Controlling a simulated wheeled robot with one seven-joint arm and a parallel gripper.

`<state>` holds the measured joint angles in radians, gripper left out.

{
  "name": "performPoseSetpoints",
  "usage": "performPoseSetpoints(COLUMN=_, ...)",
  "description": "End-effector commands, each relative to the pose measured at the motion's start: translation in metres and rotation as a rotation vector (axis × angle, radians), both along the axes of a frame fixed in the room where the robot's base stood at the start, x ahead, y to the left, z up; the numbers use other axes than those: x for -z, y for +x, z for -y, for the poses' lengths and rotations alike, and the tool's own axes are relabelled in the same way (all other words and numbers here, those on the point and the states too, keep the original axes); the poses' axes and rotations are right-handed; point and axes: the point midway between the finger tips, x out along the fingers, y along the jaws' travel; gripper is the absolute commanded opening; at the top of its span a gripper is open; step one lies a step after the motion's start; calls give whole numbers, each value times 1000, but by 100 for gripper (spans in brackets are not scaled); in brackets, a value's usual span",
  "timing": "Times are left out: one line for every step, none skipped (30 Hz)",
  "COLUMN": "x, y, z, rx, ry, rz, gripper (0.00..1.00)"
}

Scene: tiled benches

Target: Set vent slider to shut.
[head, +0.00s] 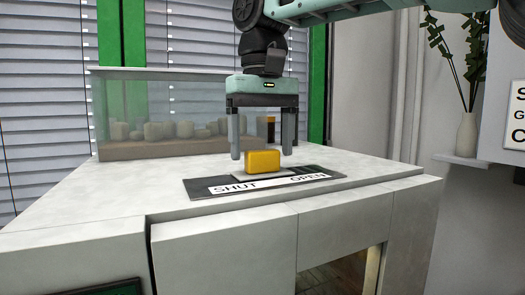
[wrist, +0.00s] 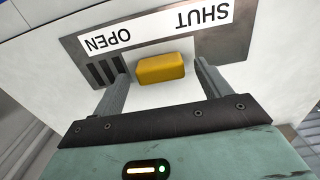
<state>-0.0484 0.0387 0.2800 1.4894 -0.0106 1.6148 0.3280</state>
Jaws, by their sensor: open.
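The vent slider is a yellow block (head: 263,162) on a dark plate (head: 200,188) lying on the white bench. The plate's label reads SHUT at the left and OPEN at the right in the head view. The yellow block stands around the middle of the plate. It also shows in the wrist view (wrist: 161,68), with dark vent slots (wrist: 103,73) under the OPEN end. My gripper (head: 262,156) is open, pointing down, with one finger on each side of the block. The wrist view shows gaps between the block and both fingers.
A glass tank (head: 175,115) with stones stands behind the plate at the back of the bench (head: 100,205). A small dark bottle (head: 266,128) is behind my gripper. A white vase (head: 467,135) stands on a ledge at the right. The bench top left of the plate is clear.

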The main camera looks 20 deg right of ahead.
Motion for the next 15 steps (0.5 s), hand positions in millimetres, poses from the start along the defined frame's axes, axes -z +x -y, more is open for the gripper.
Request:
performPoseSetpoints(x=5, y=0, z=0, rx=0, ry=-1, rz=-3, gripper=76)
performPoseSetpoints(x=8, y=0, z=0, rx=0, ry=-1, rz=-2, gripper=76)
performPoseSetpoints(x=12, y=0, z=0, rx=0, ry=-1, rz=-3, gripper=76)
performPoseSetpoints(x=14, y=0, z=0, rx=0, ry=0, rz=-1, gripper=76)
performPoseSetpoints(x=15, y=0, z=0, rx=0, ry=0, rz=-1, gripper=76)
performPoseSetpoints(x=17, y=0, z=0, rx=0, ry=0, rz=-1, gripper=76)
performPoseSetpoints(x=18, y=0, z=0, rx=0, ry=0, rz=-1, gripper=76)
performPoseSetpoints(x=19, y=0, z=0, rx=0, ry=0, rz=-1, gripper=76)
performPoseSetpoints(x=19, y=0, z=0, rx=0, ry=0, rz=-1, gripper=76)
performPoseSetpoints(x=20, y=0, z=0, rx=0, ry=0, rz=-1, gripper=76)
performPoseSetpoints(x=20, y=0, z=0, rx=0, ry=0, rz=0, gripper=76)
performPoseSetpoints(x=20, y=0, z=0, rx=0, ry=0, rz=0, gripper=76)
performPoseSetpoints(x=20, y=0, z=0, rx=0, ry=0, rz=0, gripper=76)
performPoseSetpoints(x=20, y=0, z=0, rx=0, ry=0, rz=0, gripper=76)
performPoseSetpoints(x=20, y=0, z=0, rx=0, ry=0, rz=0, gripper=76)
